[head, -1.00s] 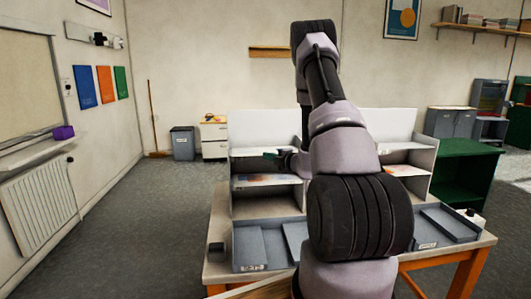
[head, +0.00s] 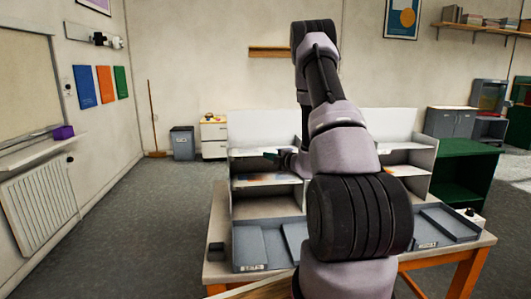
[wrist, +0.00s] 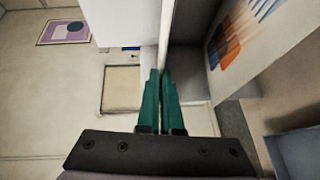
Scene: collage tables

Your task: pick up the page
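The page (wrist: 237,42) is a pale sheet with orange and blue print. It lies on a shelf board to the right of my fingers in the wrist view, cut off by the top edge. In the head view, a coloured patch that looks like the page (head: 262,177) shows on the middle board of the left shelf unit. My gripper (wrist: 161,72) has green fingers close together, with only a thin gap showing. Nothing is clearly seen between them, and they are apart from the page. In the head view my gripper (head: 271,155) is above that board, near the upper board.
The shelf unit (head: 233,207) stands on an orange-legged table, with grey trays (head: 250,245) in front. My arm hides the middle of the unit. A second sheet (head: 405,170) lies on the right-hand shelf. A green cabinet (head: 465,150) stands beyond the table.

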